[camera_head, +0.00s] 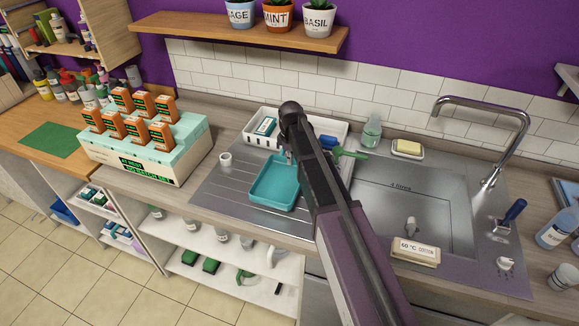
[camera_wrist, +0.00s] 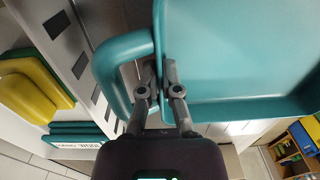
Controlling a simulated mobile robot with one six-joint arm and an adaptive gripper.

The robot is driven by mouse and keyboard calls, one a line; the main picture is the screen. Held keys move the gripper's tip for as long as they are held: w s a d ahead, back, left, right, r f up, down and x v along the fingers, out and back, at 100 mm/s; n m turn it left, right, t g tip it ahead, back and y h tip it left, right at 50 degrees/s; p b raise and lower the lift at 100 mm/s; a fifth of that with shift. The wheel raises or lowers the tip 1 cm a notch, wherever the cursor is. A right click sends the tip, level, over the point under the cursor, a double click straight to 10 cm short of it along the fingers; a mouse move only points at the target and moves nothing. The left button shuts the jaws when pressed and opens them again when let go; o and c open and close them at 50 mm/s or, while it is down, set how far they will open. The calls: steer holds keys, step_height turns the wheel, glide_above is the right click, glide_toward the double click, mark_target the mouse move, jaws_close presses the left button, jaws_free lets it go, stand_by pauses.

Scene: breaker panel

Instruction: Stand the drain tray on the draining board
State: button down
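The drain tray is a teal, shallow rectangular tray (camera_head: 275,181) over the ribbed draining board (camera_head: 225,188), left of the sink. It looks close to flat; I cannot tell whether it touches the board. In the wrist view the tray (camera_wrist: 235,50) fills the upper right, with a looped handle (camera_wrist: 104,70) at its left. My gripper (camera_wrist: 160,68) has its two fingers close together at the tray's wall beside the handle, one on each side, and looks shut on it. In the head view my arm hides the fingertips, and my gripper (camera_head: 287,152) is at the tray's far right corner.
A white rack (camera_head: 258,140) stands behind the tray, with a green-handled brush (camera_head: 348,153) beside it. A small white cup (camera_head: 225,160) is left of the tray. The sink (camera_head: 415,205) is on the right; a boxed set (camera_head: 150,160) stands far left.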

steer(key=shift+f+b, duration=0.85)
steer(key=shift+f, duration=0.35)
steer(key=shift+f, duration=0.15)
steer(key=c, duration=0.8)
jaws_free()
steer(key=shift+r, duration=0.2)
step_height(320, 180, up, 12)
steer(key=p, duration=1.2)
